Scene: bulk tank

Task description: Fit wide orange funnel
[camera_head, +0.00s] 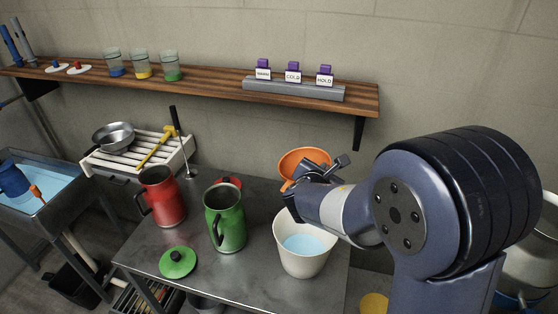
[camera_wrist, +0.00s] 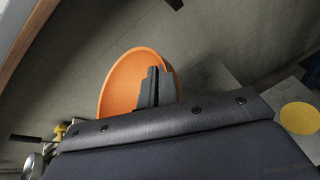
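The wide orange funnel (camera_head: 303,160) is up at my gripper (camera_head: 318,174), above the back right part of the metal table. Its mouth is tilted toward the head camera. In the wrist view the funnel (camera_wrist: 122,82) shows its orange bowl, with my dark fingers (camera_wrist: 157,86) in front of and against its right side. My gripper looks shut on the funnel; the exact contact is partly hidden. The funnel's lower end is mostly hidden behind my gripper. A steel vessel (camera_head: 540,262) stands at the right edge, largely hidden by my arm.
A white bucket of pale blue liquid (camera_head: 292,262) stands below my gripper. Green (camera_head: 226,222) and red (camera_head: 165,198) jugs stand left of it, near a loose green lid (camera_head: 178,262). A wooden shelf (camera_head: 215,88) runs along the wall. A yellow disc (camera_head: 374,304) lies low right.

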